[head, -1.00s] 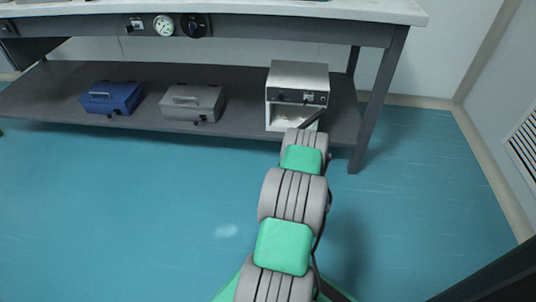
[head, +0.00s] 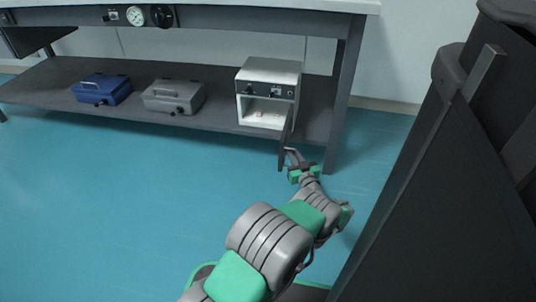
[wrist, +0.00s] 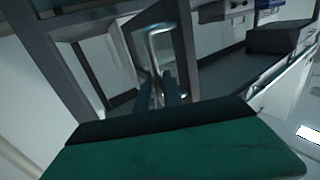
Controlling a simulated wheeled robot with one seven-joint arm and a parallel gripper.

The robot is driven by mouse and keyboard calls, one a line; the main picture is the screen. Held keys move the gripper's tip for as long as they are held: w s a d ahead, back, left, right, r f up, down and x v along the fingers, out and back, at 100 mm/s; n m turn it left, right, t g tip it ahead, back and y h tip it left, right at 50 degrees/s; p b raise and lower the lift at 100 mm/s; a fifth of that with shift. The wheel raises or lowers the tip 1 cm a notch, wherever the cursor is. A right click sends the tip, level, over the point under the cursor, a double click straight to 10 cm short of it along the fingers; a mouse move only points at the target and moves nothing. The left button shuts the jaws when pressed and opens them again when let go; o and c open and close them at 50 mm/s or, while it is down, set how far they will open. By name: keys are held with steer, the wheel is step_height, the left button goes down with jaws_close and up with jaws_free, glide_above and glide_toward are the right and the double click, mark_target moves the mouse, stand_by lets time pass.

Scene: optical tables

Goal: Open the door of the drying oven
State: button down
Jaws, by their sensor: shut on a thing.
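The drying oven (head: 268,72) is a small white box with a dark control strip, on the lower shelf at its right part. Its dark door (head: 286,138) stands wide open, swung out toward me from the oven's right side, and the pale interior shows. My gripper (head: 291,155) is at the door's outer edge, just in front of the shelf. In the wrist view the bright bent door handle (wrist: 158,34) runs down between my two dark fingers (wrist: 158,92), which are shut on it. The exact contact is small and partly hidden.
A grey case (head: 173,96) and a blue case (head: 102,89) stand left of the oven on the shelf (head: 218,118). A table leg (head: 345,95) is close right of the oven. A large dark cabinet-like body (head: 440,190) fills the right side. The floor at left is clear.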

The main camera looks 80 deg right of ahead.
steer(key=s, duration=0.1)
steer(key=n+t, duration=0.1)
steer(key=s+y, duration=0.1)
steer(key=shift+s+d+r+n+t, duration=0.3)
steer(key=shift+t, duration=0.1)
steer(key=shift+s, duration=0.1)
steer(key=c, duration=1.5)
jaws_free()
steer(key=shift+a+f, duration=0.1)
steer(key=p+v, duration=0.2)
steer(key=v, duration=0.6)
steer(key=shift+p, duration=0.3)
